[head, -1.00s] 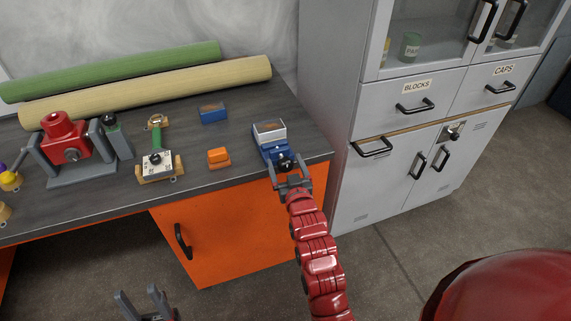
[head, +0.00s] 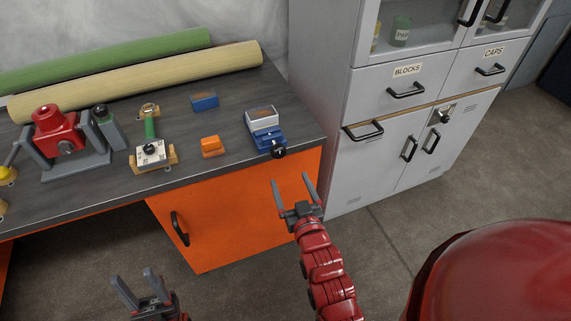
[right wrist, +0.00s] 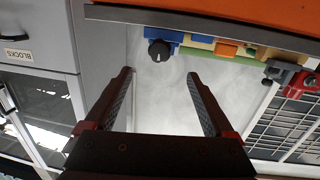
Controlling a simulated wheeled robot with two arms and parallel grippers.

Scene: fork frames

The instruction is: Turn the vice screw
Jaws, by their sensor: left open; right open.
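A small blue vice (head: 266,136) with a light grey top block stands on the dark bench near its right end. Its black screw knob (head: 279,152) faces the front edge; the knob also shows in the right wrist view (right wrist: 159,50). My right gripper (head: 293,184) is open and empty in front of the bench, below and apart from the knob. Its two fingers show spread in the right wrist view (right wrist: 158,90). My left gripper (head: 137,281) is open and empty, low in front of the bench at the bottom left.
On the bench are an orange block (head: 211,147), a blue box (head: 204,103), a green-handled tool on a wooden base (head: 151,153) and a red machine in a grey frame (head: 58,133). Long rolls (head: 150,79) lie behind. A grey cabinet (head: 385,150) stands to the right.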

